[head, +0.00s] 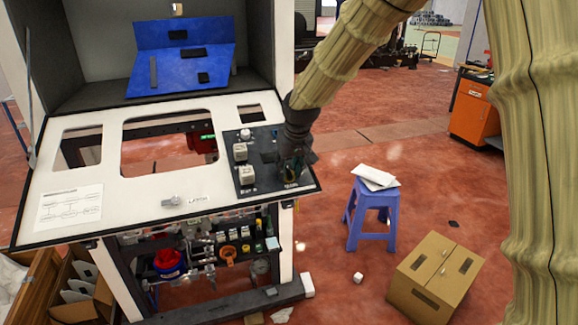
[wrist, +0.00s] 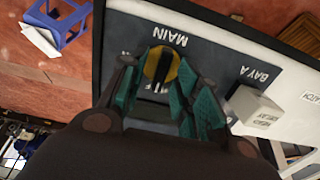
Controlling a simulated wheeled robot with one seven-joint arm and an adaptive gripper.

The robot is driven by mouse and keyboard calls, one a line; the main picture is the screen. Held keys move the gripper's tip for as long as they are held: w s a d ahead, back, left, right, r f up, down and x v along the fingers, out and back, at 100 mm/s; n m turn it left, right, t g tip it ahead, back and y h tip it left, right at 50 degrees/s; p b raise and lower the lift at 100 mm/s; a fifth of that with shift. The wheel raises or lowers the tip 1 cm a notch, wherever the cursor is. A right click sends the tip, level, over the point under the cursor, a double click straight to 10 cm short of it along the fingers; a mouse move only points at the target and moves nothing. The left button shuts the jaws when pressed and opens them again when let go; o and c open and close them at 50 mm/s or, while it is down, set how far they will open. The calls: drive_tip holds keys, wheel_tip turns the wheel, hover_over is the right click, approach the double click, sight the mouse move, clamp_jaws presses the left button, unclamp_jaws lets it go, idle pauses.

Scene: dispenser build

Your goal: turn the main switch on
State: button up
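The main switch (wrist: 161,66) is a black handle on a yellow disc, on a dark panel under the upside-down label MAIN in the wrist view. Its handle lies roughly up and down in that picture. Lettering below it is partly hidden. My gripper (wrist: 160,80) has its teal-padded fingers spread on either side of the switch; I cannot tell if either touches it. In the head view my gripper (head: 291,176) is low over the right part of the dark panel (head: 262,189) and hides the switch.
White blocks (head: 247,175) stand on the panel left of my gripper; one (wrist: 255,106) shows close to the right finger. The white worktop (head: 130,190) has cut-out openings. A blue stool (head: 373,212) and a cardboard box (head: 435,275) stand on the floor to the right.

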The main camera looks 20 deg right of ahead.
drive_tip(key=shift+f, duration=0.1)
clamp_jaws()
idle(0.4)
drive_tip(key=m, duration=0.6)
drive_tip(key=shift+d+m, duration=0.15)
drive_tip(key=shift+m, duration=0.25)
drive_tip(key=m+p, duration=0.2)
drive_tip(key=m, duration=0.4)
drive_tip(key=shift+s+d+m+p, duration=0.15)
drive_tip(key=shift+m+p, duration=1.05)
drive_tip(key=shift+m, duration=1.4)
